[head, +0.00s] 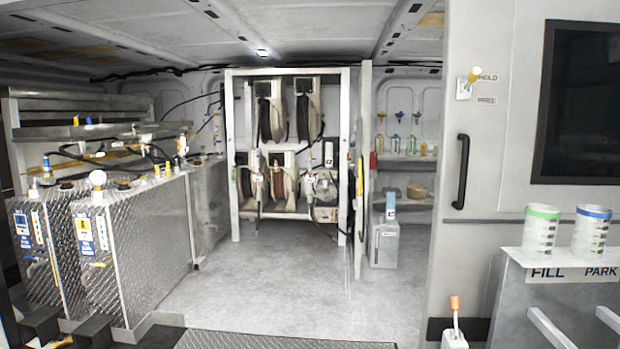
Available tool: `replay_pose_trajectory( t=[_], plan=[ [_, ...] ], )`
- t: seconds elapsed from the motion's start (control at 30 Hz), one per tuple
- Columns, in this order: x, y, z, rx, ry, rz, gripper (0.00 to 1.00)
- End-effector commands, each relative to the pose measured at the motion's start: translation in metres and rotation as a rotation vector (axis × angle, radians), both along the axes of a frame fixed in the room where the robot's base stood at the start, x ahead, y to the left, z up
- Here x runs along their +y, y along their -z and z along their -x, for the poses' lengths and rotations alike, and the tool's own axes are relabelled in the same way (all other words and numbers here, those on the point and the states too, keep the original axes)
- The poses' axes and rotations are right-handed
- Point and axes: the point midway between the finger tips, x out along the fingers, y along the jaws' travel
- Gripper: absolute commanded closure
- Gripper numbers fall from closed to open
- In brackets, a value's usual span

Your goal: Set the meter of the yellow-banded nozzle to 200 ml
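A white-framed reel rack (234,150) stands at the back of the van. Several hose reels sit in it, two in the upper row (271,110) and others in the lower row. Nozzles hang at its front, one at the left (257,180) and one toward the right (311,187). They are too small to tell which has a yellow band, and no meter reading is legible. A slim yellow piece (360,178) shows at the rack's right post; I cannot tell what it is. My gripper is not in view.
Diamond-plate tanks (150,240) line the left. The grey floor (270,275) in the middle is clear. At right, green-rimmed (541,232) and blue-rimmed (591,234) jars stand above FILL and PARK labels.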

Motion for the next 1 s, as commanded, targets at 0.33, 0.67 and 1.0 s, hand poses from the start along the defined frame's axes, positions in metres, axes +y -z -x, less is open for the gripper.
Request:
replay_pose_trajectory(
  t=[0.33,0.67,1.0],
  plan=[
    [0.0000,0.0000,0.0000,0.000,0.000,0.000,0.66],
    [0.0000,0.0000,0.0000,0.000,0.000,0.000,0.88],
    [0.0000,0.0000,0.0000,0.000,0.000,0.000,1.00]
  ],
)
